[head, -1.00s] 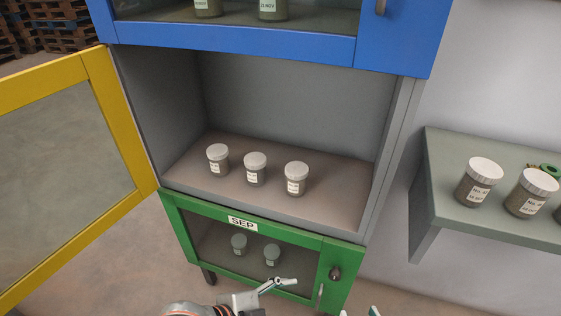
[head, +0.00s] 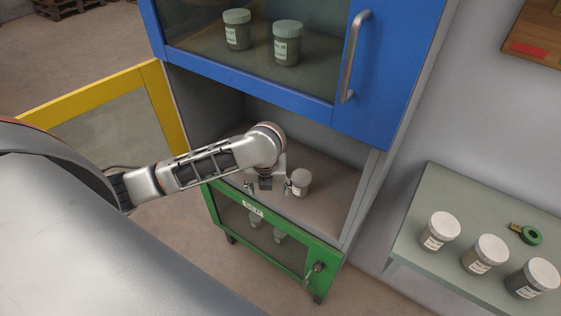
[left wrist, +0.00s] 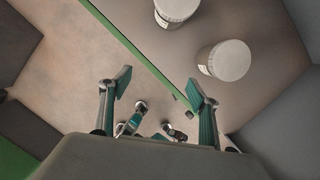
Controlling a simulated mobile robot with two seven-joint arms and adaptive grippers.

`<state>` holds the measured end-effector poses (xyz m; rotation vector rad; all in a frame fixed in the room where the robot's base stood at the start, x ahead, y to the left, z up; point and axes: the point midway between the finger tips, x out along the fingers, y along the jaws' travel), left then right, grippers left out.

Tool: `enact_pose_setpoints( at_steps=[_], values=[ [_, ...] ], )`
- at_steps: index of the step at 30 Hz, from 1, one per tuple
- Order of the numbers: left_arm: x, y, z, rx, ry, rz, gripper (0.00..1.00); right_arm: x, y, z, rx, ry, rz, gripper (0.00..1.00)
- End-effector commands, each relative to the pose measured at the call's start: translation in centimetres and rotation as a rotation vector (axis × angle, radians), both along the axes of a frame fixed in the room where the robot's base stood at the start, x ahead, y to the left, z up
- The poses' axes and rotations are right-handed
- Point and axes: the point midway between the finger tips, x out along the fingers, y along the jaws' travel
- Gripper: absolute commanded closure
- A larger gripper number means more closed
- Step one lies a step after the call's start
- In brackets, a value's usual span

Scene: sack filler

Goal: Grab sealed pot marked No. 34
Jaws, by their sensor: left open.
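My left gripper (head: 266,186) reaches from the left into the open middle compartment of the cabinet, low over its floor, open and empty. A white-lidded pot (head: 301,183) stands upright just right of it. Two pots show in the left wrist view, a nearer one (left wrist: 227,60) and a farther one (left wrist: 177,8), both apart from the open left fingers (left wrist: 157,90). In the head view, my arm and gripper hide the left part of this shelf. I cannot read a number 34 on any label. My right gripper cannot be made out.
The blue door (head: 385,80) above is shut, with two pots behind its glass. The green door (head: 322,256) marked SEP is below. The yellow door (head: 165,110) stands open at left.

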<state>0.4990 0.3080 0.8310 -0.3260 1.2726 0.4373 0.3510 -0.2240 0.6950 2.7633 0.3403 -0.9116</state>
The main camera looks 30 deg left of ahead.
Motion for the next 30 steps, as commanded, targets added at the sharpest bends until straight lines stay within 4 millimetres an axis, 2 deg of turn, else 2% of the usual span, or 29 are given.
enact_pose_setpoints(
  at_steps=[9,20,26,30],
  values=[
    [4.8,2.5,0.0,-0.004,-0.002,0.005,0.38,0.0,0.0,-0.1,0.001,-0.002,0.0,0.6],
    [7.4,4.1,0.0,-0.003,-0.003,0.004,0.38,0.1,0.1,0.0,0.001,-0.003,0.001,0.6],
    [10.3,5.6,0.0,-0.004,-0.003,0.006,0.38,0.1,0.1,0.0,0.002,-0.004,0.001,0.6],
    [10.5,5.8,-2.2,-0.004,0.001,0.003,0.38,0.2,0.1,0.1,0.002,-0.004,0.001,0.6]
  ],
)
